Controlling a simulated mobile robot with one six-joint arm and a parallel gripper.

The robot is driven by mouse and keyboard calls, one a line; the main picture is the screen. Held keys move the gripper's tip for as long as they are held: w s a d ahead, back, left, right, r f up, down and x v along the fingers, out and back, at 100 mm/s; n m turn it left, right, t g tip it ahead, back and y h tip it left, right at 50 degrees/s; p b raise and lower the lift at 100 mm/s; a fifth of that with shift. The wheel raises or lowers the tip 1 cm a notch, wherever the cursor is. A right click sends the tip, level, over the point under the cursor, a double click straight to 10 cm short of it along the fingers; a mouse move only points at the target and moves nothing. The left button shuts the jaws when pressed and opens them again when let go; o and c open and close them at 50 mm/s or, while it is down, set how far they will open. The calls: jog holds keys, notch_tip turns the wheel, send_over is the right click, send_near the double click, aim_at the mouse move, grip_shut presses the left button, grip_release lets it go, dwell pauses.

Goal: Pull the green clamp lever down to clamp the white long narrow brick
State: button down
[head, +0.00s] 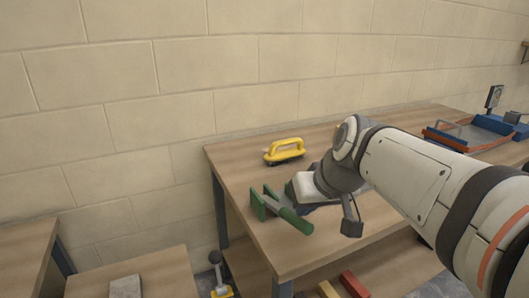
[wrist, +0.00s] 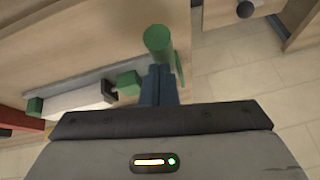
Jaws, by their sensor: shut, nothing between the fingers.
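The green clamp lever (head: 292,218) slants across the front left of the workbench in the head view. Its round green end (wrist: 158,40) is large in the wrist view, just beyond my fingertips. My gripper (wrist: 160,70) is shut and empty, its blue fingers together close to the lever; I cannot tell whether they touch it. The white long narrow brick (wrist: 78,101) lies left of my fingers in the wrist view, between two green blocks (wrist: 128,83).
A yellow-handled tool (head: 284,150) stands on the workbench (head: 240,160) behind the clamp. Blue and orange equipment (head: 470,133) is at the far right. A lower bench (head: 140,275) is at the front left. A block wall closes the back.

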notch_tip(320, 180, up, 9)
jog(key=p, duration=0.2)
jog(key=shift+w+r, duration=0.15)
jog(key=shift+w, duration=0.1)
